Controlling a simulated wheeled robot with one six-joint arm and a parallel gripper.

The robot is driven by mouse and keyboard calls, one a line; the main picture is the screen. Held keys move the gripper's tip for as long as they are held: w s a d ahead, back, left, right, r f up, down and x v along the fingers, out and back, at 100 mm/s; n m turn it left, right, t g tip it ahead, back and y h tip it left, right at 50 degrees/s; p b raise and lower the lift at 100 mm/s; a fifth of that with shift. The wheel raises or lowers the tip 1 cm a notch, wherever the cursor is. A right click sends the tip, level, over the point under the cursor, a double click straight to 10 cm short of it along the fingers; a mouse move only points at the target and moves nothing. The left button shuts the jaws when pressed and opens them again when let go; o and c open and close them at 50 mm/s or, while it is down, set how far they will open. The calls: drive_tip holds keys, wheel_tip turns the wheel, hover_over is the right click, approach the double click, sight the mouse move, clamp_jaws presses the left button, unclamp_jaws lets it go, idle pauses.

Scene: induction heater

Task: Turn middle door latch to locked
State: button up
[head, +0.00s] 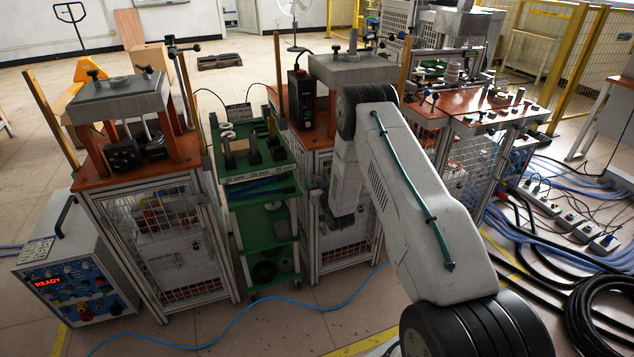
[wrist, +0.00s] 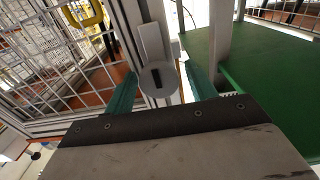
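The latch (wrist: 152,84) is a round grey knob with a dark slot, on a pale plate beside a metal frame post in the wrist view. The slot stands nearly upright in that picture. My gripper (wrist: 161,90) has two teal fingers spread apart, one on each side of the latch. There seems to be a gap on both sides; contact is not clear. In the head view my arm covers much of the middle cabinet, whose mesh door (head: 347,262) shows beneath my wrist. The latch and fingertips cannot be made out there.
A green shelf cart (head: 262,222) stands left of the middle cabinet; a green shelf (wrist: 262,65) shows right of the latch in the wrist view. A left cabinet (head: 170,250) and a control box reading READY (head: 75,282) stand further left. Cables (head: 600,310) cover the right floor.

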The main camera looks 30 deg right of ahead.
drive_tip(key=c, duration=0.8)
drive_tip(key=shift+c, duration=0.2)
drive_tip(key=shift+n, duration=0.4)
drive_tip(key=n, duration=0.4)
drive_tip(key=shift+a, duration=0.1)
drive_tip(key=n, duration=0.4)
drive_tip(key=shift+f, duration=0.1)
drive_tip(key=n, duration=0.5)
drive_tip(key=shift+a, duration=0.1)
drive_tip(key=shift+f+n, duration=0.15)
drive_tip(key=shift+n, duration=1.85)
